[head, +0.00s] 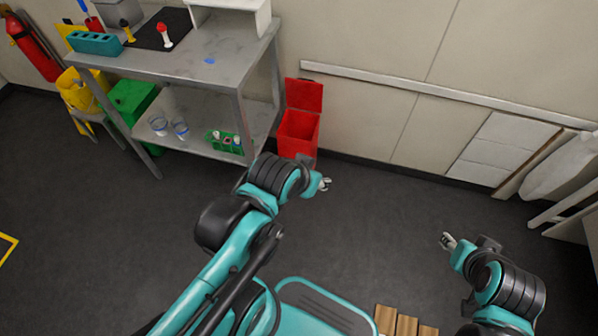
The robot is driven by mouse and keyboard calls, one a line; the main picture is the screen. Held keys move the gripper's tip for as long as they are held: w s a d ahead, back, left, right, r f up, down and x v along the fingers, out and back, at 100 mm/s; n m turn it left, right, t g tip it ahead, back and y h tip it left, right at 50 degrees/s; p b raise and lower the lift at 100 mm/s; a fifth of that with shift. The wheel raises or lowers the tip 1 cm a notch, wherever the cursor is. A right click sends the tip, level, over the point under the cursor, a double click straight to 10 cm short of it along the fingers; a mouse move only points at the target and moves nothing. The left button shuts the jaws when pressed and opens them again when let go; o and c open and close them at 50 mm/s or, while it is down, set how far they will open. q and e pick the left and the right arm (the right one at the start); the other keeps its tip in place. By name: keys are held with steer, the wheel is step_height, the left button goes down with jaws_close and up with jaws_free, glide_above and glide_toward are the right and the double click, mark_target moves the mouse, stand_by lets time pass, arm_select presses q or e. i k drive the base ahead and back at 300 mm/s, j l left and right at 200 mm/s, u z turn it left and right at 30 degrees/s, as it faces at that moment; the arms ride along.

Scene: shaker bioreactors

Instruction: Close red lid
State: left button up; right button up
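A red bin (298,134) stands on the floor against the wall, right of the metal table. Its red lid (304,95) is raised and stands upright at the back, so the bin is open. My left gripper (325,184) is in front of and below the bin in the picture, apart from the lid. It is small, and its finger opening is not clear. My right gripper (446,240) is over the floor at the right, far from the bin. Its fingers look a little apart, with nothing between them.
A metal table (190,62) with a lower shelf stands left of the bin. The shelf holds clear beakers (180,128) and a green rack (222,142). A green bin (132,98) is further left. Wooden pieces (405,324) lie at the bottom. Floor right of the bin is clear.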

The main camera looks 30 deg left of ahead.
mark_target(304, 95)
steer(key=i+j+u, duration=0.25)
steer(key=i, duration=0.2)
steer(key=i+l+u, duration=0.1)
steer(key=i+u, duration=0.15)
steer(key=i, duration=0.15)
